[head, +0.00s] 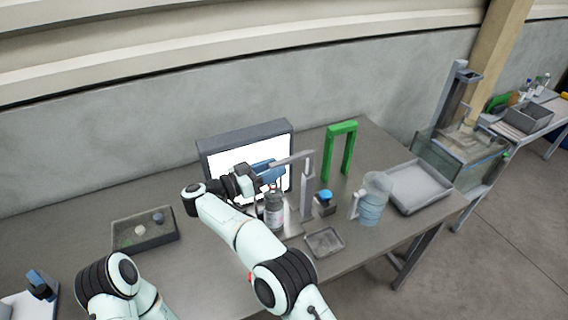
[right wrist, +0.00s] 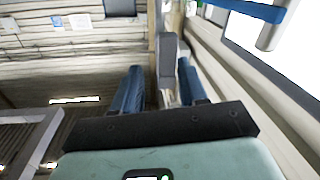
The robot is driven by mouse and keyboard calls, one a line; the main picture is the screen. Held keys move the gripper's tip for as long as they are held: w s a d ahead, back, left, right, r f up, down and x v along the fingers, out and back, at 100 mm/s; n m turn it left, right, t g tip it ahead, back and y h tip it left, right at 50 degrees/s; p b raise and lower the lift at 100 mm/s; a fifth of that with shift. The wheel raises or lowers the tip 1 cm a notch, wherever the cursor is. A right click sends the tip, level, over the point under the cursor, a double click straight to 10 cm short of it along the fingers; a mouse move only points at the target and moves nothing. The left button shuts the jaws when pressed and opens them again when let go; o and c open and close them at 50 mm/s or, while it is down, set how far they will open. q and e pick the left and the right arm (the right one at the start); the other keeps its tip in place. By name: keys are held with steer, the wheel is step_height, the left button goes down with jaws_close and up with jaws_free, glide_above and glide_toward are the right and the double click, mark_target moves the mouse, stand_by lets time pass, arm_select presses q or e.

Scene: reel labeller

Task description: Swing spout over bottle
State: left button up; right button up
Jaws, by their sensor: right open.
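The spout is a grey arm (head: 290,158) reaching left from the top of an upright grey post (head: 307,190). The bottle (head: 273,211), with a reddish top, stands on the table below, left of the post and partly behind my right arm. My right gripper (head: 266,172) is at spout height above the bottle, in front of the white panel. In the right wrist view its blue fingers (right wrist: 163,85) are apart, with a grey bar (right wrist: 168,60) showing between them; contact cannot be told. A blue bar with a grey nozzle (right wrist: 269,36) shows at upper right. My left gripper is not in view.
A white lit panel (head: 222,163) stands behind. A green frame (head: 341,150), blue-capped item (head: 325,203), clear jug (head: 373,200), small tray (head: 325,241) and large grey tray (head: 418,186) are to the right. A dark bin (head: 145,238) lies left.

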steer(key=v, duration=0.8)
steer(key=shift+s+a, duration=0.15)
steer(key=shift+a, duration=0.2)
steer(key=shift+f, duration=0.1)
